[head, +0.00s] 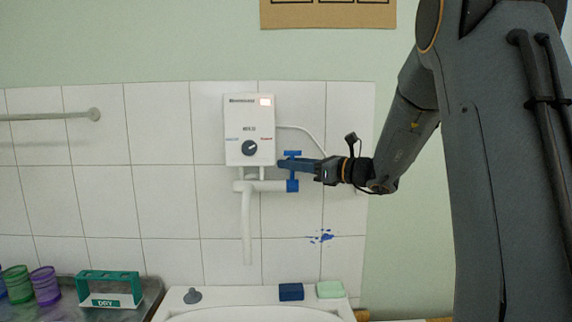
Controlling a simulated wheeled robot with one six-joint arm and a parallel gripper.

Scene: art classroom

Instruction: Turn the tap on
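The tap (292,186) has a blue body and a blue cross handle (292,154) on top. It sits at the right end of a white pipe under a white water heater (248,130). A white spout (247,225) hangs down from the pipe. My gripper (283,165) reaches in from the right, level with the tap just below its handle top. Its dark blue fingers overlap the tap in the picture and hide part of its stem. I cannot tell whether they touch it or how far they are apart. No water shows below the spout.
A white basin (262,308) lies below, with a dark blue block (291,291), a pale green block (330,289) and a grey stopper (193,296) on its rim. A green rack (110,284) and coloured cups (45,285) stand at the left. A rail (45,116) is on the tiled wall.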

